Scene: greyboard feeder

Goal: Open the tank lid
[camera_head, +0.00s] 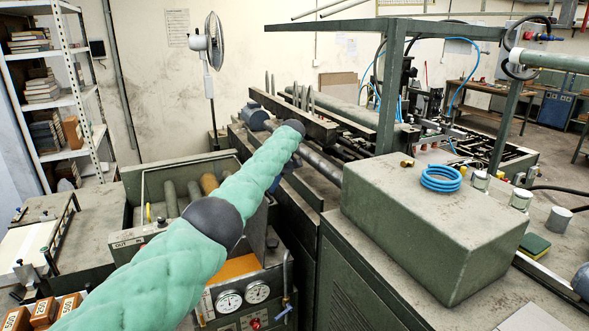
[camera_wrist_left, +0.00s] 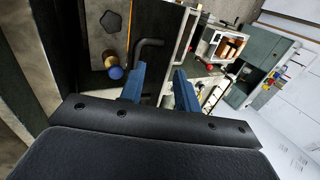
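In the head view, a grey-green box-shaped tank (camera_head: 128,190) stands at centre left, with several rollers visible inside its open top. I cannot tell which panel is its lid. My left arm crosses in front of it and hides part of it. My left gripper is hidden at the arm's far end in that view. In the left wrist view, my left gripper (camera_wrist_left: 160,88) has its two blue fingers apart with nothing between them. A dark bent rod, like a handle (camera_wrist_left: 150,43), lies just beyond the fingertips, apparently not held. My right gripper is not in view.
A large green box (camera_head: 440,215) with a blue hose coil (camera_head: 441,178) stands on the right bench. A green metal frame (camera_head: 386,95) rises behind it. Pressure gauges (camera_head: 229,302) are on the tank unit's front. Shelving (camera_head: 75,98) and a fan (camera_head: 214,42) stand behind.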

